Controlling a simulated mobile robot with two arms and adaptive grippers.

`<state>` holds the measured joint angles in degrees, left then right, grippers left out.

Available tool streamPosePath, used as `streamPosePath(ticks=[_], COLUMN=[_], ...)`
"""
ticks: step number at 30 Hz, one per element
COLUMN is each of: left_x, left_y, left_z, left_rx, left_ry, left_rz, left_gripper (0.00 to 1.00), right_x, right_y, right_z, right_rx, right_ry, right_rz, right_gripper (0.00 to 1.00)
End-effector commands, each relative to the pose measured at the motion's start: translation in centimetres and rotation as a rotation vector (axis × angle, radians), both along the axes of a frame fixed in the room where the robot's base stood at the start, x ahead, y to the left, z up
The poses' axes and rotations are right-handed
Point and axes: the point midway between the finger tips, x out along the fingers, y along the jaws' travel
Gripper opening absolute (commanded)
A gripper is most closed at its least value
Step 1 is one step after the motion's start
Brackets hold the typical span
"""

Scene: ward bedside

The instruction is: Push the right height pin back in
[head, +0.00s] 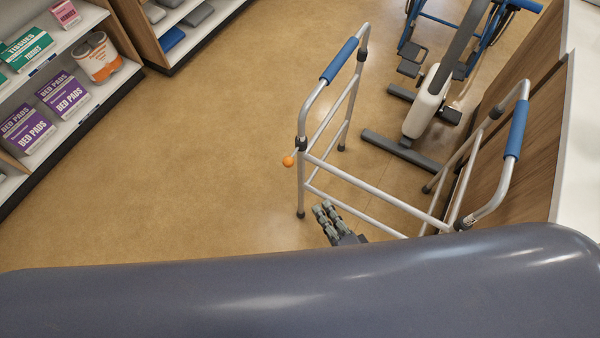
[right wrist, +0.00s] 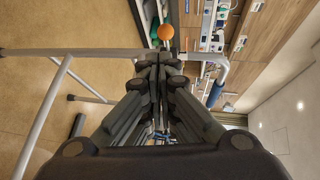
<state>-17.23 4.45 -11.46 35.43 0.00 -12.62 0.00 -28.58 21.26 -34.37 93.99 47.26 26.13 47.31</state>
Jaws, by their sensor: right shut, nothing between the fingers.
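The walking frame (head: 350,180) has grey metal tubes and blue hand grips and stands upright on the floor. One orange round pin knob (head: 288,161) shows on its left side in the head view, standing out to the left of the tube. My right gripper (head: 324,207) is low beside the left front leg, below the knob in the picture. In the right wrist view the shut, empty fingertips (right wrist: 158,58) point towards an orange knob (right wrist: 165,32), with a small gap showing in the picture. The knob's stem is hidden there. My left gripper is not in view.
A grey padded surface (head: 300,295) fills the bottom of the head view. Shelves with boxes (head: 60,95) line the left. The floor (head: 200,170) between is clear.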

Motion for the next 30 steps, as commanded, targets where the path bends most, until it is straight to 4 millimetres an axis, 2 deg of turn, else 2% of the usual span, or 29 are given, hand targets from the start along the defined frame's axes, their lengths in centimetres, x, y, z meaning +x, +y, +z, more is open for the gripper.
streamPosePath(ticks=[5, 13, 17, 20, 30], left_x=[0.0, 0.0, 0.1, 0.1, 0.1], left_y=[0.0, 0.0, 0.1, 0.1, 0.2], left_z=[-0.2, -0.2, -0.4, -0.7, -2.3], left_rx=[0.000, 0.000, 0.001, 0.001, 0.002], left_ry=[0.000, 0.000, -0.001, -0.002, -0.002], left_rz=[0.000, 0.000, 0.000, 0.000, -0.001], left_gripper=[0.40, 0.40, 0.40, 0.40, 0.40], right_x=[0.0, 0.1, 0.9, 2.2, 8.9], right_y=[0.2, 0.2, 0.5, 0.9, 3.4], right_z=[0.8, 0.8, 0.6, 0.3, -1.2], right_rx=[0.047, 0.044, 0.045, 0.046, 0.045], right_ry=[-0.004, -0.004, -0.006, -0.008, -0.007], right_rz=[-0.014, -0.013, -0.014, -0.015, -0.015], right_gripper=[0.00, 0.00, 0.00, 0.00, 0.00])
